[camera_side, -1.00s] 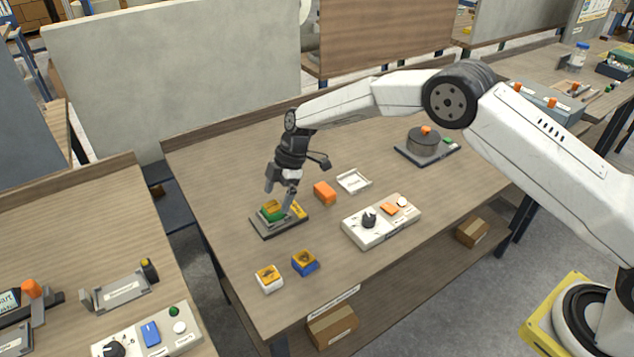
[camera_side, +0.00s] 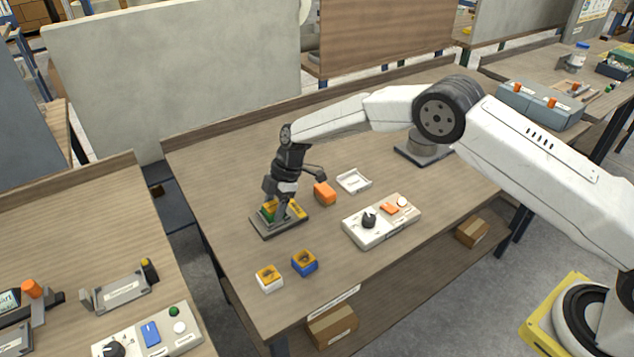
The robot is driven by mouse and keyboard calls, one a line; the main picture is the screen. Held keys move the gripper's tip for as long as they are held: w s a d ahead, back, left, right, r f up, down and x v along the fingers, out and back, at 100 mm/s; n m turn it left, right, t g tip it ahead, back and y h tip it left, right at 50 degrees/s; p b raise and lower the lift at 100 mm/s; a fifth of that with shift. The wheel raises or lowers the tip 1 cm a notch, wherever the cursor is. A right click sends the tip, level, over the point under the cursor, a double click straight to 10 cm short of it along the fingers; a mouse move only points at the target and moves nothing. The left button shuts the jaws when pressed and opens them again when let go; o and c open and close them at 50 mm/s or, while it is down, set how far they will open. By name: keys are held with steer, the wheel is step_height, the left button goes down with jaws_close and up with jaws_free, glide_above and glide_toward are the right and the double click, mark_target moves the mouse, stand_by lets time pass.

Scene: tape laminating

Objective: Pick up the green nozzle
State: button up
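The green nozzle (camera_side: 267,211) stands on a dark flat base plate (camera_side: 265,232) with a yellow marked part, left of the table's middle. My gripper (camera_side: 276,208) points down over this plate, with its fingers at the nozzle's height. The fingers cover much of the nozzle, so only a bit of green shows at its left. I cannot tell whether the fingers are open or shut, or whether they touch it.
An orange block (camera_side: 324,193) and a white tray (camera_side: 354,181) lie right of my gripper. A white control box (camera_side: 381,221) with a black knob is further right. A white-and-yellow block (camera_side: 269,278) and a blue-and-yellow block (camera_side: 304,262) sit near the front edge.

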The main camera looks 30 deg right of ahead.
mark_target(270, 207)
steer(key=c, duration=0.7)
steer(key=shift+r, duration=0.1)
steer(key=shift+r, duration=0.35)
step_height(270, 207, up, 3)
steer(key=shift+s+f, duration=0.1)
steer(key=shift+f, duration=0.1)
steer(key=s+d+r, duration=0.4)
steer(key=s+r, duration=0.5)
steer(key=s, duration=0.4)
steer(key=shift+r, duration=0.3)
steer(key=shift+s, duration=0.15)
